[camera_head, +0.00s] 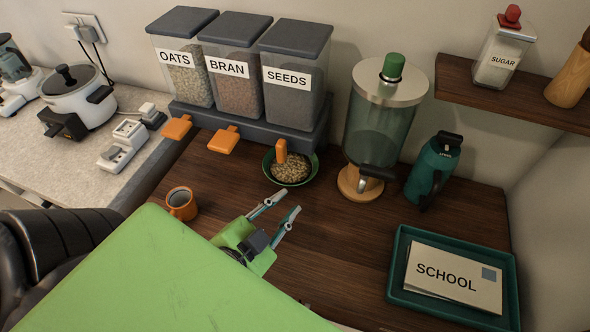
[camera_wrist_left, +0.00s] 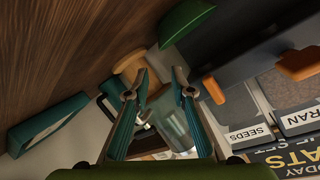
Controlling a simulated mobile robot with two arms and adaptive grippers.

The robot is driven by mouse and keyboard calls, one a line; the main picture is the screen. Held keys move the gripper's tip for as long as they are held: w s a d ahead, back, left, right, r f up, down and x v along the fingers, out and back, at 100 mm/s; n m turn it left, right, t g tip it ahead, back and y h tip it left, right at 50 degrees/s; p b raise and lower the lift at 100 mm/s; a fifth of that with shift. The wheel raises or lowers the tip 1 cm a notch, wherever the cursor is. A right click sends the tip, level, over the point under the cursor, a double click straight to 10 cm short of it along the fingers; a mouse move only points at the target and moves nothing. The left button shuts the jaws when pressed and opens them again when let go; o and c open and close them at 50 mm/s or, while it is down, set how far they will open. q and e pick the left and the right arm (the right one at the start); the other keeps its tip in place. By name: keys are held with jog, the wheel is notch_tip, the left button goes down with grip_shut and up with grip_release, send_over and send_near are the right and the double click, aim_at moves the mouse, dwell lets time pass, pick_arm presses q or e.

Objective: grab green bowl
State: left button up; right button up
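The green bowl (camera_head: 309,177) stands on the dark wooden counter under the seeds dispenser's orange spout and holds pale grain or flakes. It also shows at the top of the left wrist view (camera_wrist_left: 187,20), off to the side of my fingers. My left gripper (camera_head: 290,203) is open and empty, just in front of the bowl, with its fingertips pointing up and right in the head view. The fingers stand apart in the left wrist view (camera_wrist_left: 160,74) too, with no contact with the bowl. My right gripper is not in view.
An orange mug (camera_head: 182,205) stands left of my gripper. The dispensers (camera_head: 240,73) are behind the bowl. A glass drink dispenser (camera_head: 383,128) and a teal bottle (camera_head: 433,168) stand to the right. A teal tray (camera_head: 400,270) is at front right. Counter between gripper and tray is clear.

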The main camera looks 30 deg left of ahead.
aim_at(309, 178)
pick_arm(q)
jog(key=b+x, duration=0.2)
jog(key=x, duration=0.1)
jog(key=shift+d+f, duration=0.1)
jog(key=shift+f, duration=0.05)
jog(key=x, duration=0.4)
jog(key=shift+w, duration=0.35)
jog(key=shift+w+f+p, duration=0.2)
jog(key=shift+w+p, duration=0.25)
jog(key=shift+w, duration=0.1)
jog(key=x, duration=0.3)
jog(key=p+x, duration=0.1)
jog(key=shift+w+a+f, duration=0.25)
jog(key=shift+a+f, duration=0.1)
jog(key=shift+s, duration=0.1)
grip_shut()
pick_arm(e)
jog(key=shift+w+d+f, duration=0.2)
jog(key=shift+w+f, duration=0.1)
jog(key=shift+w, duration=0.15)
